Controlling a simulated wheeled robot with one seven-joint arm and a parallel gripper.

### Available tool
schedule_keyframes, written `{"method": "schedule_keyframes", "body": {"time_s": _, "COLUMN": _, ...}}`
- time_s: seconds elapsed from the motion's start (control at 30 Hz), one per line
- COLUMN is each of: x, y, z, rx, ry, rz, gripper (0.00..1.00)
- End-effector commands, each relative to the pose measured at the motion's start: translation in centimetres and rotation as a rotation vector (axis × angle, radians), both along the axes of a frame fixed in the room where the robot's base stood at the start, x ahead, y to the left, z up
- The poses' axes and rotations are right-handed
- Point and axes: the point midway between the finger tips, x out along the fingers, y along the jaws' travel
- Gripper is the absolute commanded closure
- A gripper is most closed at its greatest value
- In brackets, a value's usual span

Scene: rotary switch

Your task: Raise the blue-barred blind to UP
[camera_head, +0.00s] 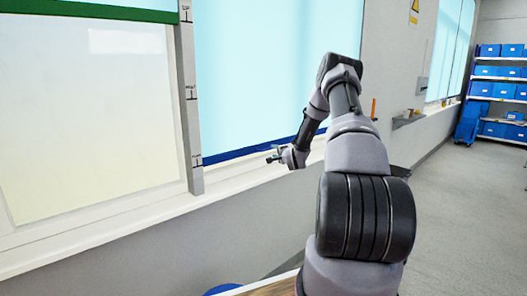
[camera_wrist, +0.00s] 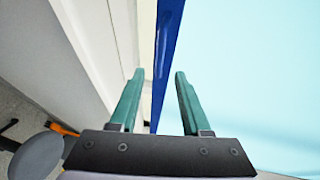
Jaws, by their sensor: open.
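The blue bar (camera_head: 232,153) runs along the bottom of a pale blue blind (camera_head: 250,75), low and close to the window sill. The blind's top is out of view. In the wrist view the blue bar (camera_wrist: 167,40) appears upright, between the two green fingers of my open gripper (camera_wrist: 159,72). I cannot tell whether either finger touches it.
The white sill (camera_head: 120,222) runs below both. A grey wall box (camera_head: 421,86) and a small ledge (camera_head: 408,120) are farther right. Shelves with blue bins (camera_head: 495,90) stand far back.

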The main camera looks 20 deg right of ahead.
Motion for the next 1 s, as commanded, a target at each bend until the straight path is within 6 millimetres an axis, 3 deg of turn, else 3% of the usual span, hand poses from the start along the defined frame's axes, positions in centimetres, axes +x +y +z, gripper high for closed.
{"method": "schedule_keyframes", "body": {"time_s": 0.3, "x": 5.9, "y": -0.1, "z": -1.1, "rx": -0.003, "ry": 0.000, "rz": 0.002, "gripper": 0.53}}
{"method": "schedule_keyframes", "body": {"time_s": 0.5, "x": 8.6, "y": -0.4, "z": -1.6, "rx": -0.002, "ry": 0.000, "rz": 0.000, "gripper": 0.53}}
{"method": "schedule_keyframes", "body": {"time_s": 0.93, "x": 9.6, "y": -0.4, "z": -1.7, "rx": -0.003, "ry": 0.002, "rz": 0.000, "gripper": 0.53}}
{"method": "schedule_keyframes", "body": {"time_s": 0.97, "x": 9.6, "y": -0.4, "z": -1.7, "rx": -0.003, "ry": 0.002, "rz": 0.000, "gripper": 0.60}}
{"method": "schedule_keyframes", "body": {"time_s": 1.0, "x": 9.6, "y": -0.4, "z": -1.7, "rx": -0.003, "ry": 0.002, "rz": 0.000, "gripper": 0.76}}
